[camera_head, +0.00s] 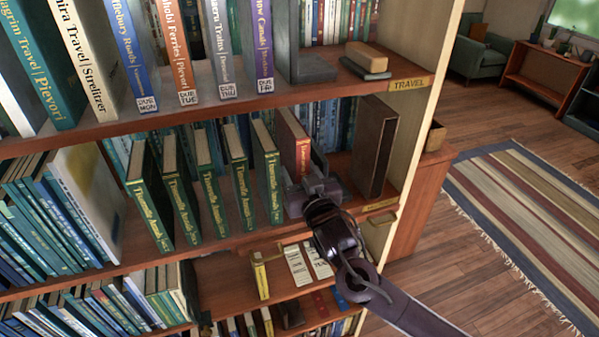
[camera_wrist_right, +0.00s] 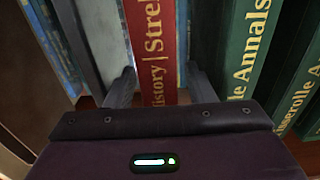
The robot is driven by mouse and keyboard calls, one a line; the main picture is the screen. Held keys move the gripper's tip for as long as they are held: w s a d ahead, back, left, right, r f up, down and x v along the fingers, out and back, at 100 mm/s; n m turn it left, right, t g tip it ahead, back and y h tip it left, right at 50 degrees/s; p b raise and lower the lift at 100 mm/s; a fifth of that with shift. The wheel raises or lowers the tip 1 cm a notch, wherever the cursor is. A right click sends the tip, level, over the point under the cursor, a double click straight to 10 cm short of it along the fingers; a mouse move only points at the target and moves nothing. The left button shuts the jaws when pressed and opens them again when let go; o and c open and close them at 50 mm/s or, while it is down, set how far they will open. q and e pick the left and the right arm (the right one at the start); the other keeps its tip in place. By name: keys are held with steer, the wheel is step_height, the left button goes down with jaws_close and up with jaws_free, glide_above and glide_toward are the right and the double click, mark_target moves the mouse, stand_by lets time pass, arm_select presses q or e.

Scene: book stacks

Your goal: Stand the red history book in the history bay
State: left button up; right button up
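The red history book (camera_head: 292,145) stands upright on the middle shelf, right of a row of green annals books (camera_head: 236,180). Its spine, lettered "History | Strel…", fills the centre of the right wrist view (camera_wrist_right: 153,45). My right gripper (camera_head: 310,188) is at the lower part of this spine. In the wrist view its two fingers (camera_wrist_right: 160,88) flank the book, with a small gap visible on the right side, so it looks open around it. The fingertips' depth along the covers is hidden. My left gripper is not in view. No label reading "history" is legible.
A dark brown upright block (camera_head: 376,148) stands right of the red book, near the shelf end. The upper shelf (camera_head: 300,90) carries a "TRAVEL" label (camera_head: 408,84). A lower shelf holds a yellow book (camera_head: 260,277) and white cards (camera_head: 298,265). Open floor lies right.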

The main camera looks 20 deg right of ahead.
steer(key=shift+r, duration=0.15)
steer(key=shift+s, duration=0.25)
steer(key=s+b, duration=0.4)
steer(key=s, duration=0.7)
steer(key=shift+s+d, duration=0.25)
